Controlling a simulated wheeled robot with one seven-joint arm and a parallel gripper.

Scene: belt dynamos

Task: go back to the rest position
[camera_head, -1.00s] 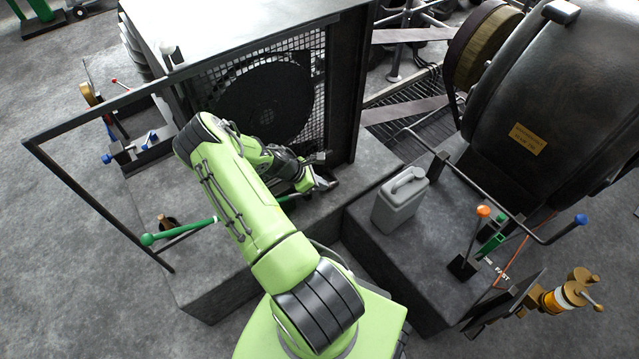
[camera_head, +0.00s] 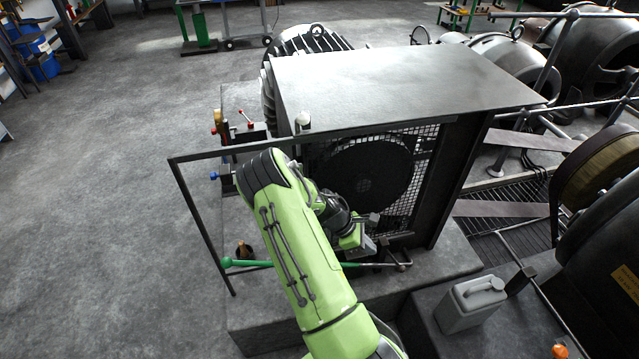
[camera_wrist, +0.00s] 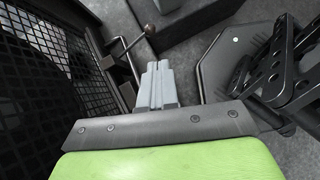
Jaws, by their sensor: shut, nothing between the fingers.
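My green arm reaches forward in the head view, bent at its elbow. My gripper (camera_head: 371,250) is at its end, low in front of the mesh guard, partly hidden by my own wrist. In the wrist view the grey fingers of my gripper (camera_wrist: 158,84) lie together with nothing between them. A lever with a green handle (camera_head: 245,263) lies low across the front of the machine, its rod passing near my gripper. I cannot tell whether they touch. A dark lever with a round knob (camera_wrist: 149,29) shows beyond the fingers in the wrist view.
The mesh guard (camera_head: 425,165) covers a dark round wheel under a flat metal cover (camera_head: 400,80). A dark rail frame (camera_head: 195,215) stands left of my arm. A grey canister (camera_head: 470,306) stands on the plinth at lower right. Open floor (camera_head: 110,200) lies left.

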